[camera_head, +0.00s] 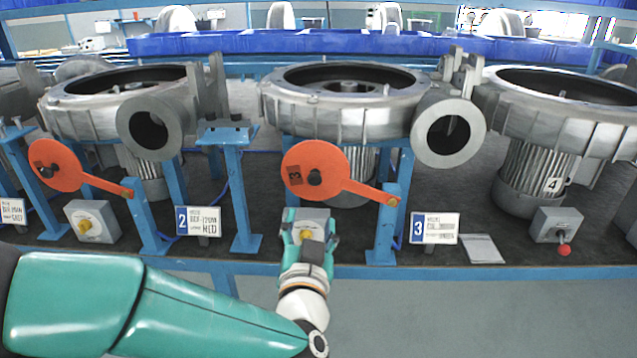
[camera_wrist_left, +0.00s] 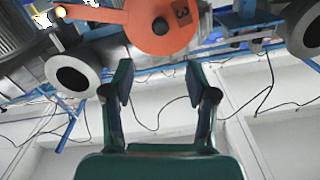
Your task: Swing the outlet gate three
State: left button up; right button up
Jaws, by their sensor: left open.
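Outlet gate three is an orange disc (camera_head: 308,166) marked 3, on a flat orange arm running right to a pivot on a blue post (camera_head: 388,225). The disc sits to the left of that pivot, apart from the round outlet (camera_head: 475,130) of the middle blower, whose mouth is uncovered. My left gripper (camera_head: 306,222) is open and empty, just below the disc and in front of a grey switch box. In the left wrist view the orange disc (camera_wrist_left: 160,28) lies beyond the spread fingertips (camera_wrist_left: 158,78), with no visible contact. My right gripper is out of view.
Another orange gate (camera_head: 60,170) stands at the left. Placards 2 (camera_head: 203,221) and 3 (camera_head: 440,228), a switch box (camera_head: 92,220) and a red-knobbed box (camera_head: 556,225) line the front edge. The blue bench rail (camera_head: 480,271) runs along the front.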

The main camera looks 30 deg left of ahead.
aim_at(315, 181)
pick_arm(q)
jog(key=p+x, duration=0.1)
jog(key=x, duration=1.4)
jog(key=shift+w+a+p, duration=0.1)
jog(key=shift+w+p, duration=0.2)
jog(key=shift+p, duration=0.05)
grip_shut()
